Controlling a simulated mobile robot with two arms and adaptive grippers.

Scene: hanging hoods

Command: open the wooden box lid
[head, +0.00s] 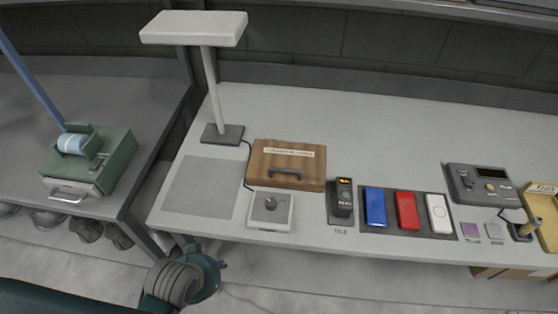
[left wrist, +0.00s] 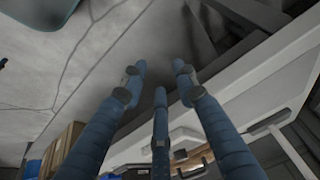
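The brown wooden box (head: 287,165) sits on the light grey table. Its lid is shut, with a dark handle (head: 289,173) on it and a pale label strip (head: 290,151). My left gripper (head: 204,268) is low at the table's front edge, to the left of and below the box in the head view, well apart from it. In the left wrist view its three blue fingers (left wrist: 160,75) are spread with nothing between them. The fingertips are hard to make out in the head view. My right gripper is in neither view.
A lamp (head: 209,80) stands behind the box's left side. A knob unit (head: 270,210) with a cable sits in front of the box, and a dark handset (head: 342,197) stands to its right. A grey mat (head: 201,187) lies clear at left. A green device (head: 90,160) is on the left bench.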

